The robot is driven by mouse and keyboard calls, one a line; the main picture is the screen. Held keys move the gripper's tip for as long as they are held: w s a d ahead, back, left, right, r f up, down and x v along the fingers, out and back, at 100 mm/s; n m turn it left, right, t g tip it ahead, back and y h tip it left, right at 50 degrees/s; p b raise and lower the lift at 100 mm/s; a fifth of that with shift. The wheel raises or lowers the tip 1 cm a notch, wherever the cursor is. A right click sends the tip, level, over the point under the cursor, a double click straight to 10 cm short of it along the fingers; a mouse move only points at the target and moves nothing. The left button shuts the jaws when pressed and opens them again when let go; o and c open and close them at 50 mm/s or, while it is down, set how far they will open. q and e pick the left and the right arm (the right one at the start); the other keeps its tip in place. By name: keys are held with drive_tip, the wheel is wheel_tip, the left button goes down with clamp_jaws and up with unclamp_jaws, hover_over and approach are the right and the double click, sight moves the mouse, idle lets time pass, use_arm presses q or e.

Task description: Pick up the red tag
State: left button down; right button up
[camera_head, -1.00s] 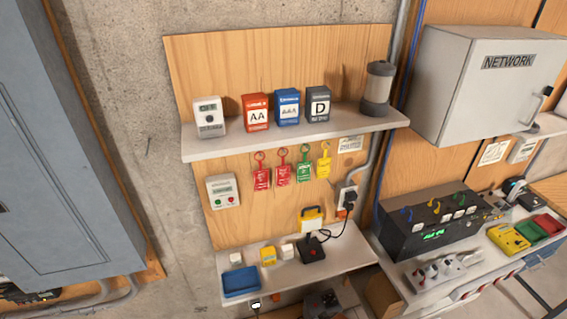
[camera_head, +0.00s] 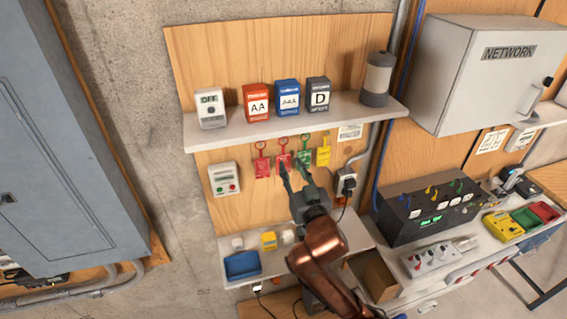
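Two red tags hang from the wooden board under the upper shelf. The left red tag (camera_head: 262,166) is in full view, and the other red tag (camera_head: 284,157) hangs just right of it. My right gripper (camera_head: 294,172) reaches up from below with its fingers spread. Its left fingertip overlaps the lower part of the second red tag, and its right finger is below the green tag (camera_head: 304,151). No tag is seen held; whether the fingers touch one I cannot tell. My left gripper is out of view.
A yellow tag (camera_head: 323,152) hangs right of the green one. The upper shelf (camera_head: 225,137) with battery boxes juts out above the tags. A meter with buttons (camera_head: 224,179) is left of them.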

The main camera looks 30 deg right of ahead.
sight(283, 149)
drive_tip(key=b+x, duration=0.1)
drive_tip(key=x, duration=0.3)
drive_tip(key=b+x, duration=0.2)
drive_tip(key=x, duration=0.1)
drive_tip(key=shift+w+d, duration=0.3)
drive_tip(key=shift+c, duration=0.2)
clamp_jaws()
